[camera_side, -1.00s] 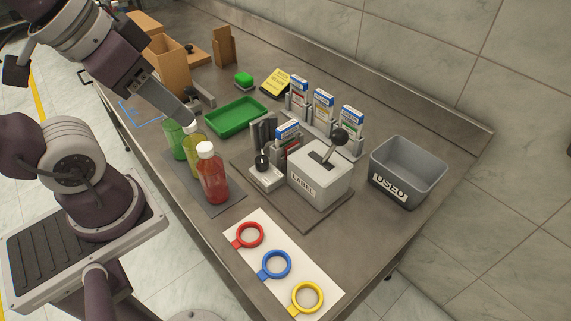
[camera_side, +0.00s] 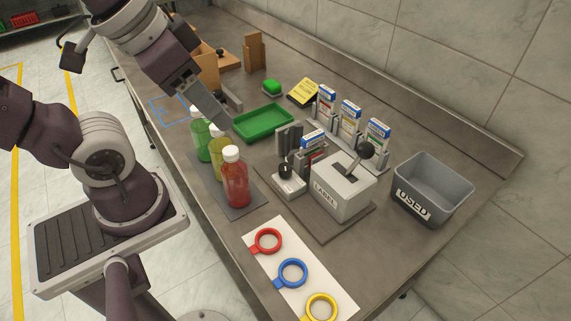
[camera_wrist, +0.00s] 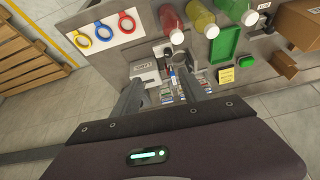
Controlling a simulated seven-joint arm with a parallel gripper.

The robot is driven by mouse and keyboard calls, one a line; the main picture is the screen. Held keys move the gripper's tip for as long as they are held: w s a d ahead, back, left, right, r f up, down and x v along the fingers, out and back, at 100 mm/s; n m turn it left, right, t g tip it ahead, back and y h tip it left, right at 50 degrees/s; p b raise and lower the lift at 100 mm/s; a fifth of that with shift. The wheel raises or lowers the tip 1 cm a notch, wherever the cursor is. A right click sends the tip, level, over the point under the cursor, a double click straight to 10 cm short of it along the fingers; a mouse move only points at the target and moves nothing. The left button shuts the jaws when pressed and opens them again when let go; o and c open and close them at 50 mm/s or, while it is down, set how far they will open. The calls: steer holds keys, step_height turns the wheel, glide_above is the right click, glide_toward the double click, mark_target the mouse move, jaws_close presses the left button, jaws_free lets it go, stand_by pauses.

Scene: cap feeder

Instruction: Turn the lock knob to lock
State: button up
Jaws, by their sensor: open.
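A black knob (camera_side: 286,170), which looks like the lock knob, stands on a small white block (camera_side: 291,186) at the left of the grey LABEL box (camera_side: 341,194). Which way the knob points is too small to tell. The LABEL box has a slotted top and a lever with a black ball (camera_side: 366,150). In the wrist view the LABEL box (camera_wrist: 145,67) lies beyond the fingers. My gripper (camera_wrist: 160,86) is open and empty. In the side view it hangs above the bench near the bottles and green tray, up and left of the knob, apart from it.
Red (camera_side: 236,184), yellow and green bottles stand left of the knob. Upright blue-topped boxes (camera_side: 350,116) stand behind the LABEL box, and another blue-topped box (camera_side: 313,141) stands close behind the knob. A grey USED bin (camera_side: 432,190) is at right. Coloured rings lie on a white sheet (camera_side: 264,258) in front.

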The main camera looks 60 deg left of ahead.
steer(key=w+f+m+g, duration=0.2)
steer(key=w+f+m, duration=0.15)
steer(key=w, duration=0.35)
steer(key=m+g, duration=0.3)
steer(key=m, duration=0.2)
glide_above(285, 167)
step_height(285, 167, down, 13)
steer(key=shift+f, duration=0.1)
step_height(285, 167, down, 7)
steer(key=shift+r, duration=0.1)
jaws_close()
